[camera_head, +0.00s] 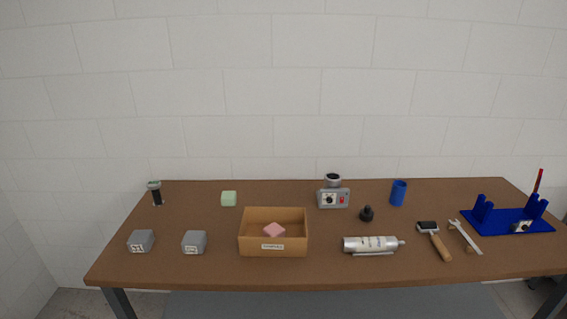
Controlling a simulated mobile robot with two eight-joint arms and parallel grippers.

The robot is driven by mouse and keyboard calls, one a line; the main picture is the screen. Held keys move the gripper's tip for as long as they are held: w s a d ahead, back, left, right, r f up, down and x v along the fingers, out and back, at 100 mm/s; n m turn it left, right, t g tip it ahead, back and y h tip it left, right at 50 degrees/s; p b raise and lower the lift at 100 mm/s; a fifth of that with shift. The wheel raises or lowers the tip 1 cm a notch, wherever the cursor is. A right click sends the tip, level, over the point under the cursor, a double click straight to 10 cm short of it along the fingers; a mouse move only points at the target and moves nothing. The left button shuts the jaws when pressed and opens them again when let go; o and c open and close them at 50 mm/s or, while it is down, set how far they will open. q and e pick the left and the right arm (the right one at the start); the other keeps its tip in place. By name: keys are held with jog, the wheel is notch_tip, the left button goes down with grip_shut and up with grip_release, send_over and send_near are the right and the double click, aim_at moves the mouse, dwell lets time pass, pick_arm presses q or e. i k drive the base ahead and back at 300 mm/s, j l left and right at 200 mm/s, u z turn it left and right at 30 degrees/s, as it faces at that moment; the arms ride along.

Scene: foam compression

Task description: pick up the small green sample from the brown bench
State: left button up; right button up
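The small green sample (229,198) is a pale green block. It lies on the brown bench (300,279) in the back left part, behind and to the left of a cardboard box. Nothing covers it and nothing touches it. Neither my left gripper nor my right gripper shows in the head view.
The open cardboard box (273,246) holds a pink block (273,230). Two grey blocks (141,241) (194,243) stand front left; a dark cylinder (156,194) stands behind them. A grey device (333,196), silver canister (371,244), blue cup (398,193) and blue rack (508,222) are to the right.

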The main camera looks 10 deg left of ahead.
aim_at(228, 197)
jog(key=i+j+u, duration=0.1)
jog(key=j+u, duration=0.25)
jog(key=i+j+u, duration=0.1)
jog(key=j+u, duration=0.25)
jog(key=l, duration=0.1)
